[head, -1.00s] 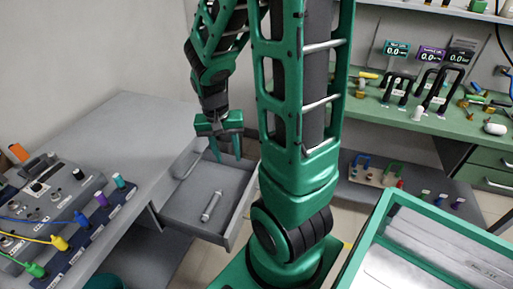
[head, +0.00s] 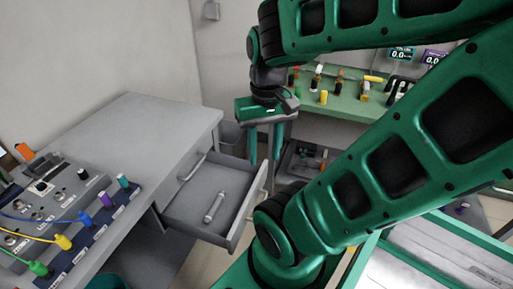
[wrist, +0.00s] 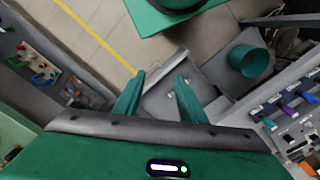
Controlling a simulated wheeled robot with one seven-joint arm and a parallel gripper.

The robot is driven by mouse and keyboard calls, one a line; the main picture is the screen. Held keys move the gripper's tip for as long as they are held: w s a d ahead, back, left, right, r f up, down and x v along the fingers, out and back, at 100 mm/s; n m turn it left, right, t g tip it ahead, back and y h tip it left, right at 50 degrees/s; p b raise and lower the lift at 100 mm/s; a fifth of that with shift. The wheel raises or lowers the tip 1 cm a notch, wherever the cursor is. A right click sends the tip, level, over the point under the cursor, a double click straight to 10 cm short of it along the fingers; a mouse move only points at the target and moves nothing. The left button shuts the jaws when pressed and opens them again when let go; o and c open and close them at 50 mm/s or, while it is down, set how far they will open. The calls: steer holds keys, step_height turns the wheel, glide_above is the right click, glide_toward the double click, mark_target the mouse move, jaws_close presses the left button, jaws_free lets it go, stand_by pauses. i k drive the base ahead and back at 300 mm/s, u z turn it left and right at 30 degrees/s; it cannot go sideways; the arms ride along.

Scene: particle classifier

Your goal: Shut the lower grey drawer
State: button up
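The lower grey drawer (head: 235,229) is pulled out from the grey desk in the head view. A light grey cylindrical object (head: 214,206) lies inside it. My gripper (head: 264,162) points down near the drawer's far right corner, with its two green fingers apart and nothing between them. In the wrist view the drawer (wrist: 170,102) shows between and beyond the open fingers (wrist: 158,82). I cannot tell whether a finger touches the drawer front. The upper drawer's handle (head: 192,167) shows above, and that drawer is shut.
The grey desk (head: 140,130) carries a panel (head: 50,200) with coloured plugs and cables at left. A green bench (head: 340,108) with small parts stands behind. A green-rimmed box (head: 420,245) is at lower right. A teal bin (wrist: 248,62) shows in the wrist view.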

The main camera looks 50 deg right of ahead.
mark_target(243, 183)
steer(key=z, duration=0.05)
steer(key=k, duration=1)
steer(key=u, duration=0.05)
